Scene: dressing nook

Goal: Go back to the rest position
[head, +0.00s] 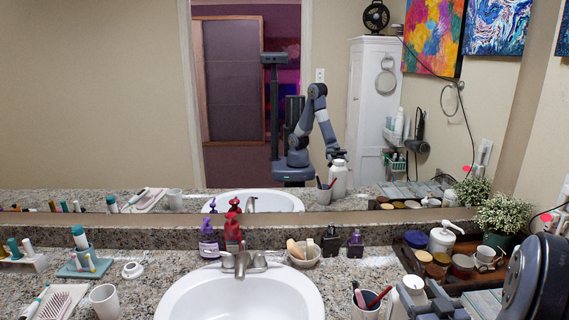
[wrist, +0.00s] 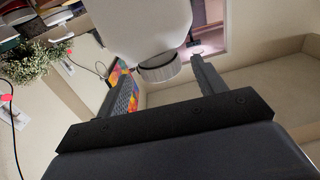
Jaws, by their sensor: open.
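My gripper (head: 432,300) is at the lower right of the head view, low over the counter, with its jaws open. A white bottle (head: 411,291) stands right by the fingers and is partly hidden by them. In the wrist view the bottle (wrist: 140,25) and its ribbed grey-white cap show between and beyond the two spread fingers of my gripper (wrist: 155,66). I cannot tell whether a finger touches it. The mirror shows my arm bent over with its gripper at the bottle.
A cup with pens (head: 366,303) stands close left of the bottle. A wooden tray of jars (head: 458,284), a pump bottle (head: 441,238) and a plant (head: 503,214) crowd the right. The sink (head: 240,295) is at centre. The mirror (head: 120,100) rises behind the counter.

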